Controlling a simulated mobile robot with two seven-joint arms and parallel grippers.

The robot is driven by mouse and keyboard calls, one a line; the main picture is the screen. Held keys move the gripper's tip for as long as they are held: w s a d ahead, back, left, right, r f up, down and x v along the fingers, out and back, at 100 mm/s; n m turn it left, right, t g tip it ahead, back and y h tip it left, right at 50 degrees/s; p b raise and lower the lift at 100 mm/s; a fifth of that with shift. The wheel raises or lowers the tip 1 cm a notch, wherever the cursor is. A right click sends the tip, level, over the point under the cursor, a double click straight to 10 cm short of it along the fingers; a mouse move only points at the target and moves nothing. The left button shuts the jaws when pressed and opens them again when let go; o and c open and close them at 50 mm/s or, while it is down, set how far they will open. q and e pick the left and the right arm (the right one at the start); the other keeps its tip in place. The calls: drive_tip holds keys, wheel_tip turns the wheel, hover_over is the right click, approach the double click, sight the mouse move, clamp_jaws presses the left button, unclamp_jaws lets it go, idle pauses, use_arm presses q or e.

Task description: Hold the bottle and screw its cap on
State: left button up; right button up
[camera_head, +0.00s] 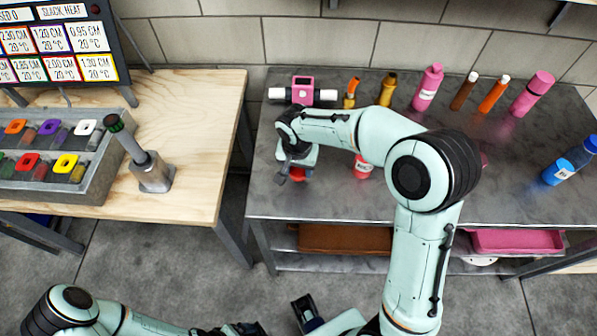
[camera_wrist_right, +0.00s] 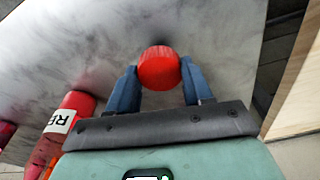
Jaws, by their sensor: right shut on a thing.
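My right gripper (camera_head: 299,172) is over the left part of the metal table. In the right wrist view its two blue fingers (camera_wrist_right: 159,88) are shut on a round red cap (camera_wrist_right: 158,68), one finger on each side. The red cap also shows in the head view (camera_head: 298,175), just below the gripper. A red bottle (camera_head: 362,167) with a white label stands apart, to the right, partly hidden by my right arm. It shows at the left in the right wrist view (camera_wrist_right: 78,103). My left arm's end is at the bottom edge of the head view; its fingers are unclear.
A pink device with white side cylinders (camera_head: 303,90) stands at the table's back left. A wooden bench (camera_head: 190,120) is at left, beyond a gap.

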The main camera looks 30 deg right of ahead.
sight(299, 171)
wheel_tip(299, 171, up, 17)
drive_tip(key=p, duration=0.2)
drive_tip(key=shift+f, duration=0.15)
